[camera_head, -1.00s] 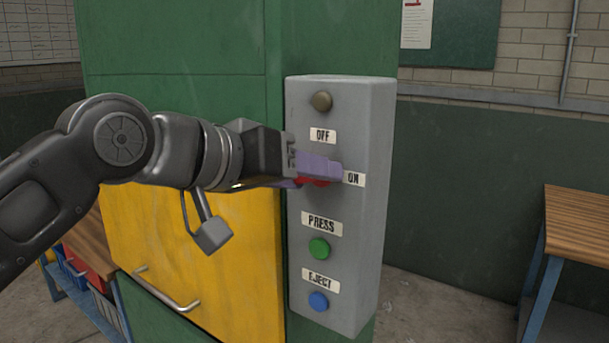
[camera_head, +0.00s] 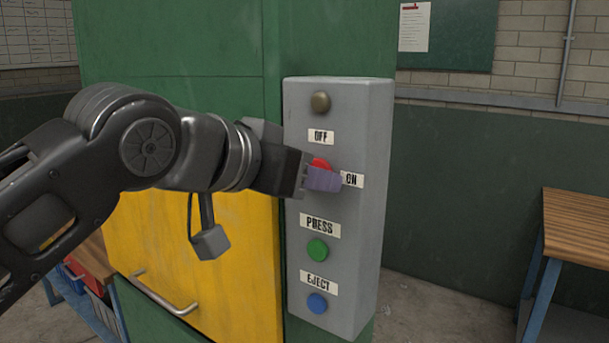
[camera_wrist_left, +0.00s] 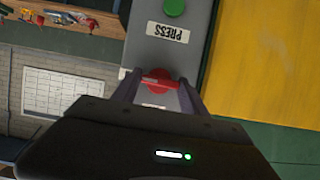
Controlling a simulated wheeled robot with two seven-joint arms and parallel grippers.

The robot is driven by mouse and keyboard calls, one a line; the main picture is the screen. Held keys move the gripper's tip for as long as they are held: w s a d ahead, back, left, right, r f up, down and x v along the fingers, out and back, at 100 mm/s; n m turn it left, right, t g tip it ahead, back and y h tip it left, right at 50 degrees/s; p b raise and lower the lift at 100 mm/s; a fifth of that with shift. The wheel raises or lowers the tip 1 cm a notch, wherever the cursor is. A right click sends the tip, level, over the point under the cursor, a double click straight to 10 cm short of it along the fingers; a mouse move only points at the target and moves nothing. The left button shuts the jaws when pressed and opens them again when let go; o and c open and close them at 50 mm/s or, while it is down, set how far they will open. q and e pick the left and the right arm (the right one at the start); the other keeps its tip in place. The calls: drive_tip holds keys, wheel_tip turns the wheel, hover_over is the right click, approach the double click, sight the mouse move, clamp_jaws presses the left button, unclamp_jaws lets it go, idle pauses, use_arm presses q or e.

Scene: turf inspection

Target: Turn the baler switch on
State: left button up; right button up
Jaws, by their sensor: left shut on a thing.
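The baler switch is a red rotary knob (camera_head: 321,164) on the grey control box (camera_head: 364,210), between the OFF label (camera_head: 321,137) and the ON label (camera_head: 352,180). My left gripper (camera_head: 323,180) is shut on it, and its purple fingers hide much of the knob. In the left wrist view, the red knob (camera_wrist_left: 158,83) sits between the two fingers (camera_wrist_left: 160,90). Its raised handle lies roughly across the picture there. Whether it points exactly at ON is hard to tell. My right gripper is not in view.
Below the switch are a green PRESS button (camera_head: 317,250) and a blue EJECT button (camera_head: 317,303). The box is on the green baler (camera_head: 180,40) with a yellow door (camera_head: 240,260). A wooden table (camera_head: 580,225) stands at right.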

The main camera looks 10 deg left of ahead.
use_arm(q)
drive_tip(key=o, duration=1.4)
drive_tip(key=v, duration=0.8)
drive_tip(key=shift+w, duration=0.1)
drive_tip(key=shift+f, duration=0.1)
